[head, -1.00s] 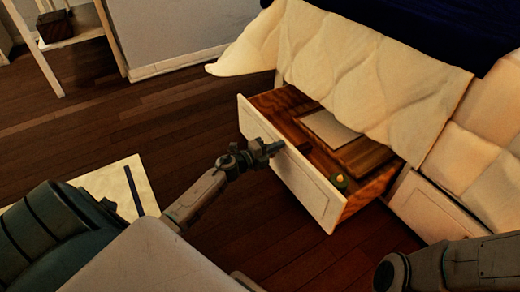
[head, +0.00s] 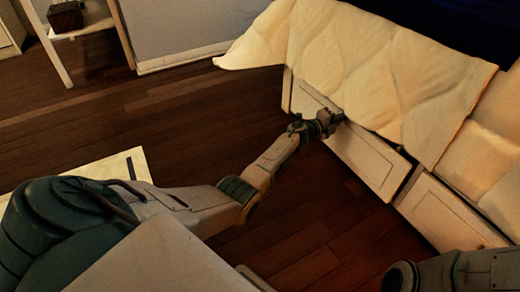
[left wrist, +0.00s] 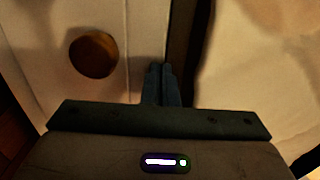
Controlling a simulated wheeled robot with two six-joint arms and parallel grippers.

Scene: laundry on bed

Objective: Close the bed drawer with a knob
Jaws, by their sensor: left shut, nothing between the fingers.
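The bed drawer (head: 365,160) is pushed most of the way into the bed frame, its pale front almost in line with the frame. A narrow dark gap shows along its top edge. My left gripper (head: 340,117) is shut and empty at the upper edge of the drawer front. In the left wrist view, the shut fingers (left wrist: 161,84) are at the drawer front's edge beside the dark gap (left wrist: 183,40); contact is hard to tell. The round wooden knob (left wrist: 93,54) sits on the front (left wrist: 130,30), left of the fingers and apart from them. My right gripper is out of view.
A cream quilt (head: 390,75) hangs over the bed's side just above the drawer. A second drawer (head: 445,210) is to the right. The wooden floor (head: 310,205) before the bed is clear. A shelf stand (head: 85,30) is at the upper left.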

